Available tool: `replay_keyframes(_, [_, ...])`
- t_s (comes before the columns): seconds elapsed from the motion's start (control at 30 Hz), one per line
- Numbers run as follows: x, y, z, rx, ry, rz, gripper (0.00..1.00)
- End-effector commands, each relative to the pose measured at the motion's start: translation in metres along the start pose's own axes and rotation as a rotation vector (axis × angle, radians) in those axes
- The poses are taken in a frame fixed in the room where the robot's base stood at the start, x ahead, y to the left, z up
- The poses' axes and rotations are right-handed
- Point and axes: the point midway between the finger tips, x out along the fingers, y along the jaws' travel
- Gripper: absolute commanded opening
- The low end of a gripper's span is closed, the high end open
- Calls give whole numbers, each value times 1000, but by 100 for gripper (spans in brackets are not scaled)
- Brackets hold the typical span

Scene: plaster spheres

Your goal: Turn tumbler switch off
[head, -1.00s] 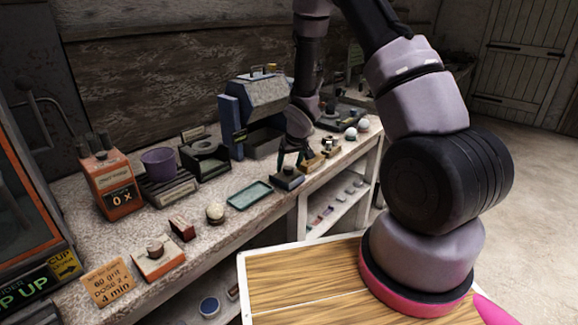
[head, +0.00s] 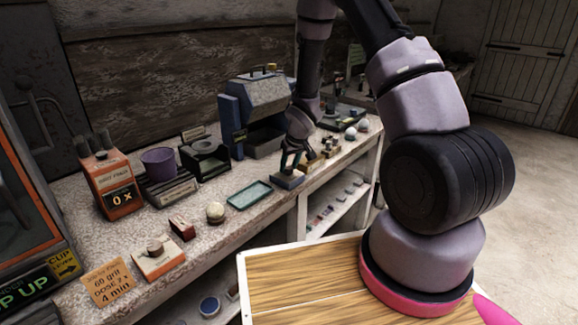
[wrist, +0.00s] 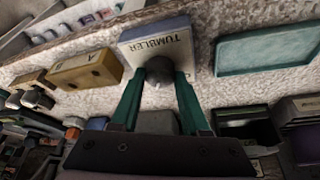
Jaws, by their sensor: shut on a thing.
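The tumbler switch (head: 287,182) is a small bluish box on the bench, right of the teal tray. In the wrist view its pale top reads TUMBLER (wrist: 172,46), and a dark rounded knob (wrist: 158,71) rises from it. My gripper (wrist: 160,76) has its two green fingers shut on this knob, one on each side. In the head view my gripper (head: 291,166) reaches down onto the switch from above. The fingers and arm hide part of the knob there, so its setting cannot be read.
The teal tray (head: 250,195) lies close left of the switch. A tan block marked A and B (wrist: 85,71) stands beside it on the other side. A blue machine (head: 262,100) stands behind. The bench's front edge is near, with a lower shelf (head: 325,205) beneath.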

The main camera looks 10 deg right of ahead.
Motion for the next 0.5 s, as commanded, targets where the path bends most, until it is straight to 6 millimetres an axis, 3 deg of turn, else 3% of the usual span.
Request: replay_keyframes(0.5, [0, 6, -1, -389, 2, -165, 0])
